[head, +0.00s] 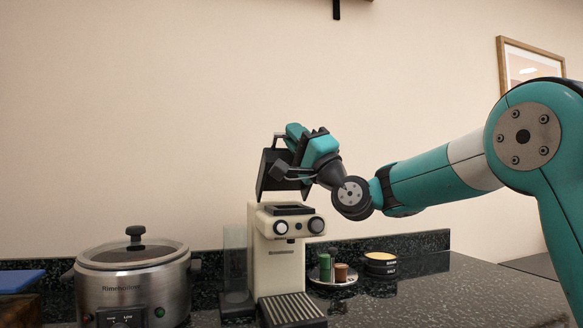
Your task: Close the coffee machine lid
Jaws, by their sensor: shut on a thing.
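The cream coffee machine (279,255) stands on the dark speckled counter, with two knobs on its front and a dark opening in its top. Its dark lid (271,170) is raised, standing steeply tilted above the body. My gripper (292,160) is at the raised lid, above the machine, and is shut on the lid. The jaws and the lid overlap in this view, so the exact contact is partly hidden.
A steel slow cooker (135,280) stands left of the machine. A blue board (20,279) lies far left. The counter's right side is clear.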

